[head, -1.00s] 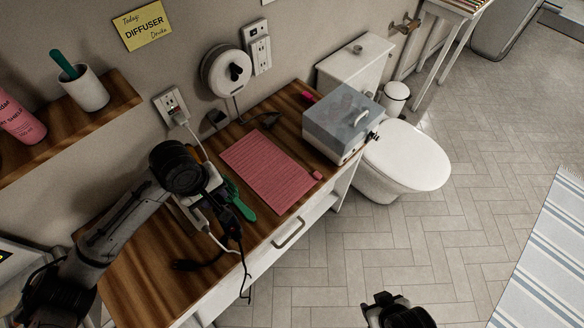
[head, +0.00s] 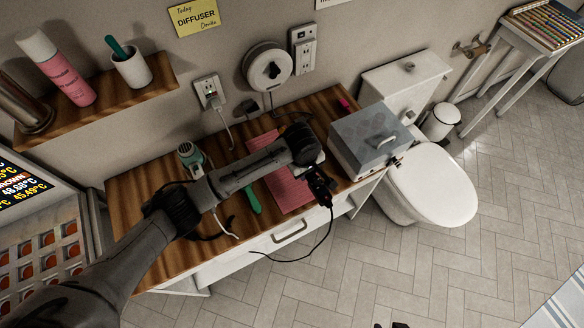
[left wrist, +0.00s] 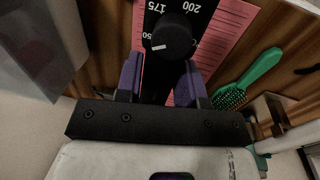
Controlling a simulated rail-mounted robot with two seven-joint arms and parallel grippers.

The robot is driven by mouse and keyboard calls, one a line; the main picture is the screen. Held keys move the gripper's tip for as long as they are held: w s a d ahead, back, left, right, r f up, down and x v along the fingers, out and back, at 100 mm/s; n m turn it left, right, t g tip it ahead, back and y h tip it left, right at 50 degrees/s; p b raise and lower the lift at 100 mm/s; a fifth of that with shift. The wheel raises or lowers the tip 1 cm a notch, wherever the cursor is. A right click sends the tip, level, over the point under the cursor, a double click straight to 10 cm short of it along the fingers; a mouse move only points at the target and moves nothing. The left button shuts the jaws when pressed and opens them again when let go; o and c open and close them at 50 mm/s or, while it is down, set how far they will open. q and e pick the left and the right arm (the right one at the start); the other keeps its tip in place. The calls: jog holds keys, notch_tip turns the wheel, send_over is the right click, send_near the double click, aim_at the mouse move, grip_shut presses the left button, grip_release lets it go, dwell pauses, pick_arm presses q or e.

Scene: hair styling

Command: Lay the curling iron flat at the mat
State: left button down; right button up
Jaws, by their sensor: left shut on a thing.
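My left gripper (head: 320,186) is over the mat's right front part. In the left wrist view its purple fingers (left wrist: 162,72) are shut on the black curling iron (left wrist: 170,38), seen nearly end-on over the mat. I cannot tell whether the iron touches the mat. A dark cord hangs from near the gripper past the counter's front.
A green brush (head: 251,197) lies left of the mat. A teal and white hair dryer (head: 190,153) stands farther left. A clear-lidded box (head: 370,140) stands close on the mat's right. The wooden counter (head: 150,265) has bare room at its left front.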

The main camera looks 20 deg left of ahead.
aim_at(289, 172)
pick_arm(q)
jog(key=a, duration=0.1)
jog(key=w+a+f, duration=0.1)
jog(key=a+f, duration=0.1)
jog(key=shift+w+a+f, duration=0.25)
jog(key=shift+w+a, duration=0.05)
jog(key=shift+a, duration=0.1)
jog(key=a+f+b, duration=0.1)
jog(key=w+a+f+b, duration=0.1)
jog(key=shift+a+b, duration=0.1)
jog(key=shift+b, duration=0.25)
jog(key=shift+w+a+b, duration=0.3)
jog(key=shift+a+b, duration=0.3)
jog(key=shift+f, duration=0.15)
notch_tip(289, 172, down, 4)
jog(key=b, duration=0.5)
jog(key=shift+b, duration=0.35)
jog(key=c, duration=0.7)
grip_release()
jog(key=shift+c, duration=0.2)
